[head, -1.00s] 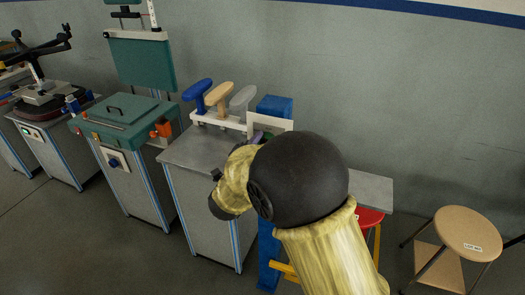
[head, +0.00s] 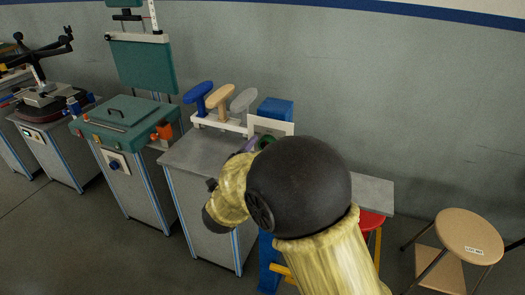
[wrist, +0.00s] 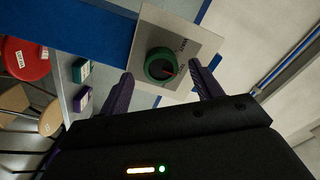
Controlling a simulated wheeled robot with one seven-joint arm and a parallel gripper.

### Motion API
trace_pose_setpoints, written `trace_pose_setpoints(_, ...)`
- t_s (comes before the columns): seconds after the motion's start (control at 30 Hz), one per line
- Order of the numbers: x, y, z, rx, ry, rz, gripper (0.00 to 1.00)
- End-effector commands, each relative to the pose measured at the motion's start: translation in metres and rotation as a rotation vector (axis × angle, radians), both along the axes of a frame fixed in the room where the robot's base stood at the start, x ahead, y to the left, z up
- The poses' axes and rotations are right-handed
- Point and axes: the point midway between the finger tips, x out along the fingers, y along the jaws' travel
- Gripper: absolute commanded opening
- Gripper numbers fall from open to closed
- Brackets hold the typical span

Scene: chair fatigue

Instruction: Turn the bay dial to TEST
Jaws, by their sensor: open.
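A bit of the green knob also shows in the head view (head: 265,141), beside my arm. My gripper (wrist: 162,72) is open, its dark purple fingers on either side of the knob with gaps visible. Whether the fingertips reach the knob's depth I cannot tell. In the head view my arm hides much of the gripper and plate.
A blue post (head: 275,107) stands behind the plate. Blue, tan and grey armrest pads (head: 220,96) stand on the grey bench (head: 198,150). A red stool (head: 371,220) and a wooden stool (head: 470,232) stand right. A green-topped machine (head: 125,118) is left.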

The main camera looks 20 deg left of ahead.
Motion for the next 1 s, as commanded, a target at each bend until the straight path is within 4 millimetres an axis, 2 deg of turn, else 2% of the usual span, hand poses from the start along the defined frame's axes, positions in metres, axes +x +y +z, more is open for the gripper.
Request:
trace_pose_setpoints(0.6, -0.123, 0.01, 0.0, 0.0, 0.001, 0.004, 0.65)
trace_pose_setpoints(0.8, -0.145, 0.012, 0.0, 0.0, 0.001, 0.002, 0.65)
trace_pose_setpoints(1.0, -0.147, 0.011, 0.0, 0.0, 0.001, -0.001, 0.65)
